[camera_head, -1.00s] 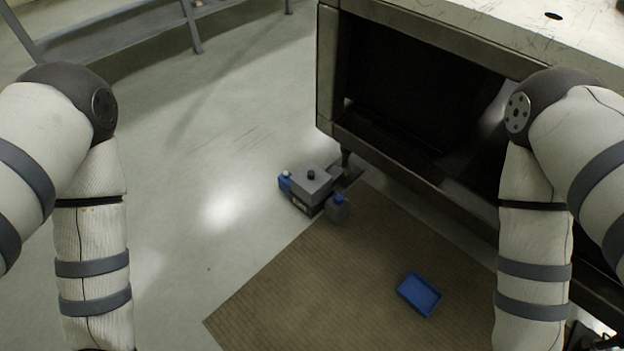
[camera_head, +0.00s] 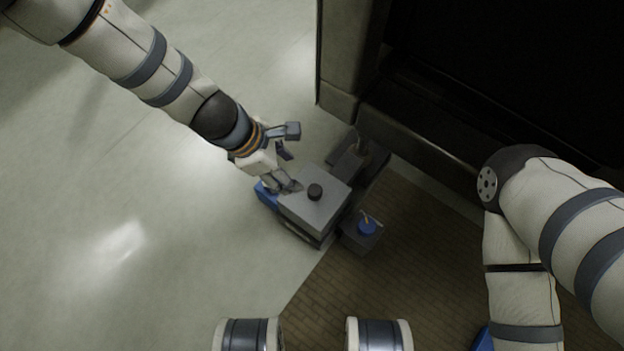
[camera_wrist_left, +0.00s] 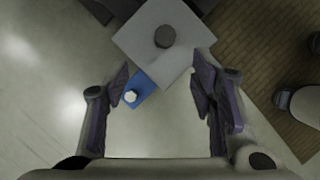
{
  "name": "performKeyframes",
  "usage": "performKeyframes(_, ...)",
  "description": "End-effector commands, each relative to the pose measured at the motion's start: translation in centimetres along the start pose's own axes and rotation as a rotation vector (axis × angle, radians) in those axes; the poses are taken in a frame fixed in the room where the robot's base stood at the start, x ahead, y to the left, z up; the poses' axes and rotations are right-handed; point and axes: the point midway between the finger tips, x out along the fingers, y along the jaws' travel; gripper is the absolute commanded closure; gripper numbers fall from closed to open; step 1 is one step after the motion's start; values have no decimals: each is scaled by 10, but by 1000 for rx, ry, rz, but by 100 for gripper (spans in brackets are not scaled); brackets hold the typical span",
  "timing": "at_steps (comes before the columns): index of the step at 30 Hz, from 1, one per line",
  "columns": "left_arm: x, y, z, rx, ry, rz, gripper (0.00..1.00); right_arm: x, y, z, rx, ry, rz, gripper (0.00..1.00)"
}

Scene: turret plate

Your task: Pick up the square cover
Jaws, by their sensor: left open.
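My left gripper (camera_head: 290,158) is open and empty, just left of and above the cover's far left edge. In the left wrist view, the cover (camera_wrist_left: 148,62) and its knob (camera_wrist_left: 165,36) lie ahead of the open fingers (camera_wrist_left: 163,92), with the near corner reaching between the fingertips. The right arm shows at the right, but its gripper is out of view.
A blue block (camera_head: 266,195) adjoins the cover's left side. A dark cabinet (camera_head: 340,100) rises behind. A blue tray (camera_head: 483,340) is partly hidden by my right arm. Floor at left is clear.

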Motion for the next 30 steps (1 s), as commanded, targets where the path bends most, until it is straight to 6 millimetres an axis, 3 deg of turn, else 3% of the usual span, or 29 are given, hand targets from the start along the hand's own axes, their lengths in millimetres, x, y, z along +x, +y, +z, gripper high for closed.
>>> performKeyframes(7,55,-3,-2,3,3,-7,49,20,1,-5,-6,-49,3,60)
performKeyframes(13,81,-4,2,5,3,-5,49,29,2,-8,-9,-74,5,60)
performKeyframes(18,114,-4,5,6,5,-5,49,42,2,-11,-12,-108,7,60)
performKeyframes(25,115,-4,7,7,4,-2,49,41,3,-9,-13,-110,7,60)
performKeyframes(30,115,-4,7,7,4,-2,87,41,3,-10,-13,-109,7,60)
